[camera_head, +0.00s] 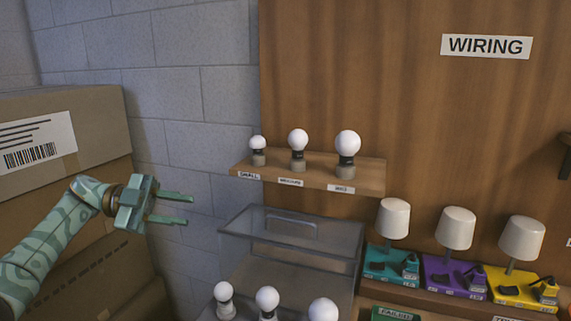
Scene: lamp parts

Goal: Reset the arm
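My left arm comes in from the left, in front of the cardboard boxes. Its green gripper (177,208) points right. The two fingers are apart with nothing between them. The gripper is in front of the grey block wall, left of the shelf and of the clear box, and touches neither as far as I can see. My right gripper is not in view.
Cardboard boxes (100,115) stand at the left. A wooden shelf (315,176) holds three bulbs. Below it are a clear lidded box (345,243) and more bulbs (267,299). Lamps with white shades (455,229) stand on coloured bases at the right.

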